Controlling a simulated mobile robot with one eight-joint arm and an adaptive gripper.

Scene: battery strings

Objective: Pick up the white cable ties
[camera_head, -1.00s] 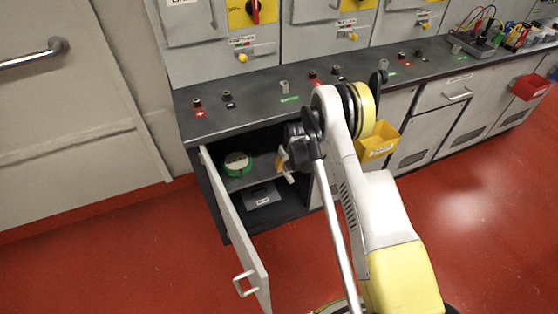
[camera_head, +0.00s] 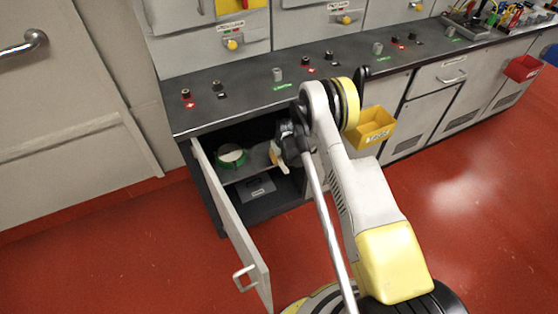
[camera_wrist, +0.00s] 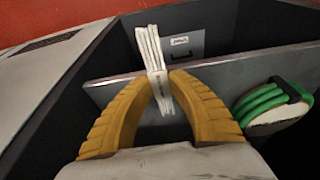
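The white cable ties (camera_wrist: 151,48) are a narrow banded bundle in the middle of the wrist view. My gripper (camera_wrist: 161,78) has yellow ribbed fingers pressed on both sides of the bundle near its band, so it is shut on the ties. One end of the bundle sticks out past the fingertips, in front of the shelf edge. In the head view my gripper (camera_head: 274,153) is at the opening of the cabinet, with a bit of the white ties (camera_head: 282,166) showing below it. I cannot tell whether the bundle touches the shelf.
The cabinet shelf (camera_wrist: 112,86) holds a green coil (camera_wrist: 262,103) beside my right finger. A grey labelled box (camera_head: 257,190) sits in the lower compartment. The open cabinet door (camera_head: 232,225) stands to the left. A yellow bin (camera_head: 374,127) hangs to the right. Red floor in front is free.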

